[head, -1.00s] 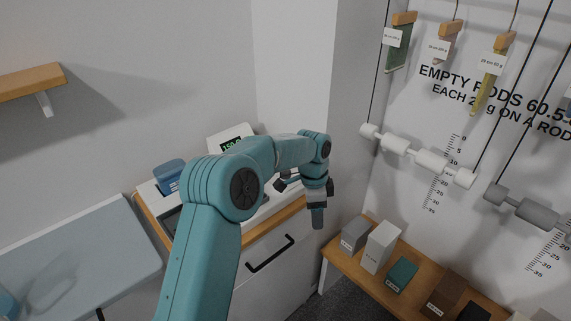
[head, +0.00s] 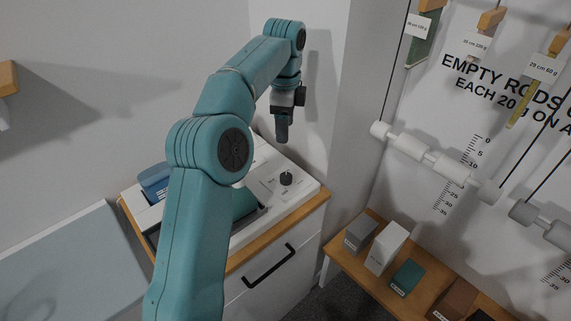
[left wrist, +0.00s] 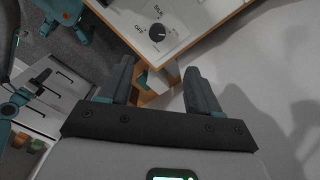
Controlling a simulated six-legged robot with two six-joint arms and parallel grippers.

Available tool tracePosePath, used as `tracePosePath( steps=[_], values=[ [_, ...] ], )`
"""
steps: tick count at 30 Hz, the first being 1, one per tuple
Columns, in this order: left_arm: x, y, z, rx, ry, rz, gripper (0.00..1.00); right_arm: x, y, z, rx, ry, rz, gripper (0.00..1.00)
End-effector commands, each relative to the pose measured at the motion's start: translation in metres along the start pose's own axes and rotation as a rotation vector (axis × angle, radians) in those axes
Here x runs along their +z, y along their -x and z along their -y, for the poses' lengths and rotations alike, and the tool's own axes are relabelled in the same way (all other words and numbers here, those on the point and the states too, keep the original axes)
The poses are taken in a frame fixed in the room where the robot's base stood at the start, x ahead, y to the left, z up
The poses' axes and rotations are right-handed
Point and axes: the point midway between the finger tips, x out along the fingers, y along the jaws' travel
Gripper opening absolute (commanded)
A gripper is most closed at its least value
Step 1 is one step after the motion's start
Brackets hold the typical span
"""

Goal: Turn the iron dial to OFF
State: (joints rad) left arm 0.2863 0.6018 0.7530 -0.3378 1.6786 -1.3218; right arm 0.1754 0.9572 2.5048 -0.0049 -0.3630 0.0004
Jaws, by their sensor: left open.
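The iron dial (head: 286,178) is a small dark round knob on a white panel, near the right end of the wood-topped cabinet in the head view. In the left wrist view the dial (left wrist: 157,34) shows at the top, with OFF and SILK printed around it. A pale pointer mark on it is too small to read surely. My left gripper (head: 283,132) hangs pointing down above the dial and apart from it. In the left wrist view its two fingers (left wrist: 158,90) are spread with nothing between them. My right gripper is not seen in the head view.
A blue iron (head: 154,182) sits at the left of the white unit on the cabinet (head: 270,268). A wall stands close behind and right of the dial. Boxes, including a white one (head: 386,248), stand on a low wooden bench at right.

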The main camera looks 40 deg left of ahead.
Motion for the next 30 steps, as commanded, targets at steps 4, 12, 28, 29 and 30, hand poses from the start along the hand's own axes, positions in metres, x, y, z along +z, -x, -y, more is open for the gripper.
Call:
tracePosePath(
  steps=[4, 12, 28, 29, 30],
  values=[
    [-0.001, -0.011, -0.006, 0.001, -0.002, 0.000, 0.63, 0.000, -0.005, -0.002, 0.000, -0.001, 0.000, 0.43],
    [-0.001, -0.069, -0.011, 0.001, -0.002, 0.000, 0.63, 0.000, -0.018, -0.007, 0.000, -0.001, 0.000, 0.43],
    [-0.001, -0.159, -0.007, 0.000, -0.001, -0.001, 0.63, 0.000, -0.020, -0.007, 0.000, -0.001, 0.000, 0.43],
    [-0.001, -0.160, -0.007, -0.001, -0.001, -0.001, 0.63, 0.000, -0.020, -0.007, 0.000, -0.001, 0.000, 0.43],
    [-0.001, -0.162, -0.006, -0.001, -0.001, -0.001, 0.63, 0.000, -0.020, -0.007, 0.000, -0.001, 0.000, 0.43]
  ],
)
